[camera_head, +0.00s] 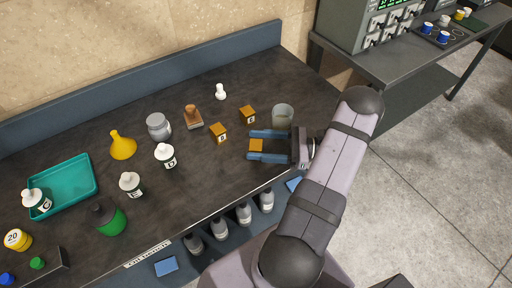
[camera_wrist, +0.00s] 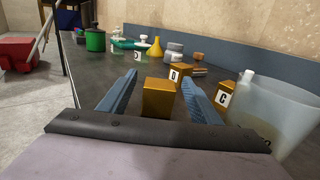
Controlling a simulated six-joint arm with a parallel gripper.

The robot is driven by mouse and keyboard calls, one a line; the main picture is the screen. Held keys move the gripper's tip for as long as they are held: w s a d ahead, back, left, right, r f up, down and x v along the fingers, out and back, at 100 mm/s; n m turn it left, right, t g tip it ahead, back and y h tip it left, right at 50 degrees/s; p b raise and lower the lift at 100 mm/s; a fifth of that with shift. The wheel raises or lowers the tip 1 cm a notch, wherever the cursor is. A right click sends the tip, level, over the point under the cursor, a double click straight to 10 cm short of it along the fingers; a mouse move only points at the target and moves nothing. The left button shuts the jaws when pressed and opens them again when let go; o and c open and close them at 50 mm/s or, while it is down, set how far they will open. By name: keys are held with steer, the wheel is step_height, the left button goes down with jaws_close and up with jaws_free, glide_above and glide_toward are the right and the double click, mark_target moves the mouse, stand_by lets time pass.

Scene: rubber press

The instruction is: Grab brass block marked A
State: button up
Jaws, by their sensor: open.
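A brass block (camera_head: 256,145) sits on the dark bench between the two blue fingers of my gripper (camera_head: 251,146). In the wrist view the same brass block (camera_wrist: 158,100) stands between the spread fingers, with a gap on each side. No letter shows on its visible faces, so I cannot confirm its mark. My gripper is open and low over the bench. Two other brass blocks stand beyond the fingertips: one marked D in the wrist view (camera_wrist: 180,75), also seen in the head view (camera_head: 218,133), and one that looks marked C (camera_wrist: 224,96), also in the head view (camera_head: 247,114).
A translucent beaker (camera_head: 283,115) stands close beside my gripper, at the right in the wrist view. A wooden-handled stamp (camera_head: 193,117), a grey jar (camera_head: 158,126), a yellow funnel (camera_head: 122,145), several bottles and a teal tray (camera_head: 88,160) stand farther left. The bench's front edge is near.

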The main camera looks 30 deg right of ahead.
steer(key=p+x, duration=0.1)
steer(key=x, duration=0.4)
steer(key=shift+s+p, duration=0.1)
steer(key=shift+p, duration=0.2)
steer(key=shift+d, duration=0.1)
jaws_close()
